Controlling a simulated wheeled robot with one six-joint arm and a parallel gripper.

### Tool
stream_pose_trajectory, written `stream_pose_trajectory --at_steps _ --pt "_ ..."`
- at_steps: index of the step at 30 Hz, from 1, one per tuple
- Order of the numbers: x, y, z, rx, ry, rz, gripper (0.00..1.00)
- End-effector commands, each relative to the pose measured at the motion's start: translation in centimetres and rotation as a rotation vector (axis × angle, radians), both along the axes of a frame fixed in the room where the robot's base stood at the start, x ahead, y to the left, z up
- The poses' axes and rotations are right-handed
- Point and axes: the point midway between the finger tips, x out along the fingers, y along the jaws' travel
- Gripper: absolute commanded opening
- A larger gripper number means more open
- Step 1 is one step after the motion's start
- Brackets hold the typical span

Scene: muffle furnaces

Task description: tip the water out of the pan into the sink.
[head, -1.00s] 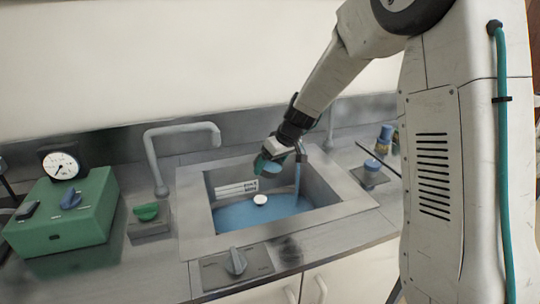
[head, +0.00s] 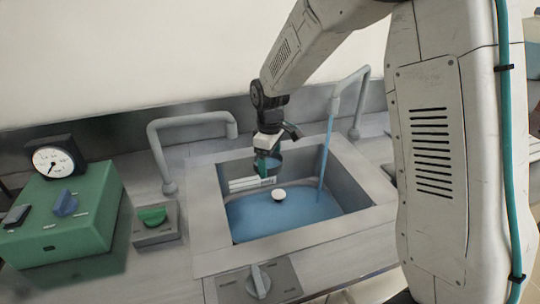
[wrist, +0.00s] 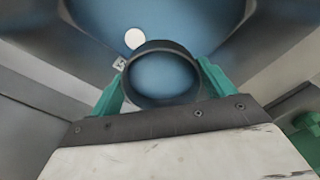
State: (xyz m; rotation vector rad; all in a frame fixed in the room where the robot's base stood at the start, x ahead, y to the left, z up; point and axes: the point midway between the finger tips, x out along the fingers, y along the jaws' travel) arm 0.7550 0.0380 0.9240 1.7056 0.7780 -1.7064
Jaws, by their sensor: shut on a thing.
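My gripper (head: 264,165) points down over the back part of the sink. Its green fingers are shut on a small dark round pan (head: 275,161), with one finger on each side of the pan in the wrist view (wrist: 160,85). The pan's inside looks blue there; I cannot tell whether this is water in it or the blue below. The sink (head: 207,215) has a grey rim and blue water (head: 255,215) at the bottom. The head view shows little of the pan, so its exact tilt is unclear.
A blue stream (head: 325,150) falls from the right faucet (head: 350,83) into the sink. The left faucet (head: 190,119) stands behind the sink's left corner. A white round piece (head: 278,194) is in the water. A green box with a gauge (head: 65,210) stands left; a grey knob (head: 260,282) is in front.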

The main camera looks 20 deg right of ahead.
Motion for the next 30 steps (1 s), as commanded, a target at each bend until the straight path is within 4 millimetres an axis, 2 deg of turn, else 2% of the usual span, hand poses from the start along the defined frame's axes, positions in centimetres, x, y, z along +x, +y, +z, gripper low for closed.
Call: stream_pose_trajectory --at_steps 12,15,30 --pt "0.0 -0.1 -2.6 0.001 0.001 -0.003 0.36" --pt "-0.1 -0.4 -2.0 0.090 -0.077 -0.008 0.36" --pt "-0.2 -0.4 -1.6 0.134 -0.112 -0.004 0.36"
